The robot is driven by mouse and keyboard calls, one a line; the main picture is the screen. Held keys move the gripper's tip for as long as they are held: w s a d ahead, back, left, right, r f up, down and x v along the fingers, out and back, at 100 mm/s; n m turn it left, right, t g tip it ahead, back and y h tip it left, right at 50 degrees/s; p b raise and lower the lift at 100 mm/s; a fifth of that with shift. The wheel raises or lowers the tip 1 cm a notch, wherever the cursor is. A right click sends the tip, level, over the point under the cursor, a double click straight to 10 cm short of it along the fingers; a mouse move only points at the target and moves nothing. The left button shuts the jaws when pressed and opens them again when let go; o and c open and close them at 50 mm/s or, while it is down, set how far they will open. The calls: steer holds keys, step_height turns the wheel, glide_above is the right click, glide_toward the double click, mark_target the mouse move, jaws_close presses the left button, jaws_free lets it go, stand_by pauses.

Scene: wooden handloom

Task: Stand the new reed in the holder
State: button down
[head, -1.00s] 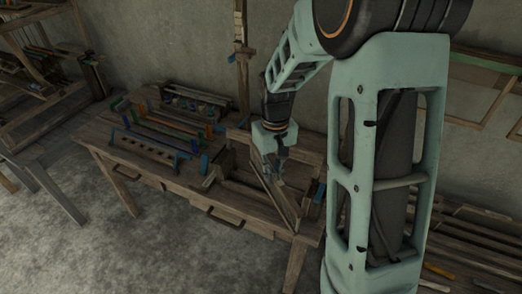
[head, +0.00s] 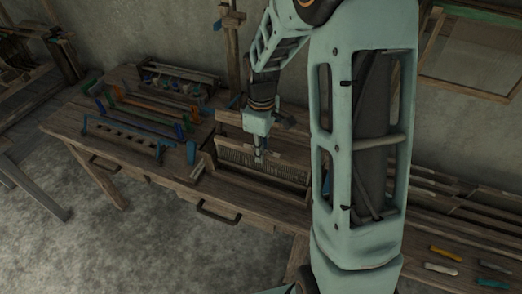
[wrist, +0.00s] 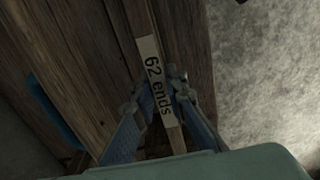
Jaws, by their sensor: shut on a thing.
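The reed (head: 240,157), a long wooden-framed comb with fine upright teeth, stands on edge at the right part of the table, its toothed face towards the head camera. My gripper (head: 260,156) comes down from above and is shut on its upper bar near the middle. In the wrist view my gripper's fingers (wrist: 161,88) pinch the reed's edge from both sides, across a pale label (wrist: 152,62) reading "62 ends". I cannot clearly make out the holder or whether the reed's lower edge touches anything.
The wooden table (head: 75,118) carries racks with blue, green and orange pieces, including a blue-ended holed bar (head: 125,135), left of the reed. A wooden board (head: 235,121) stands behind it. Coloured tools (head: 445,252) lie on the right. Bare floor lies in front.

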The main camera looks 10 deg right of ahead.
mark_target(261, 170)
steer(key=shift+f, duration=0.65)
steer(key=shift+f+b, duration=0.1)
steer(key=shift+b, duration=0.25)
steer(key=shift+f+b, duration=1.5)
steer(key=shift+f, duration=0.55)
steer(key=c, duration=1.9)
jaws_free()
steer(key=shift+r, duration=0.1)
step_height(261, 170, up, 12)
steer(key=shift+f, duration=0.1)
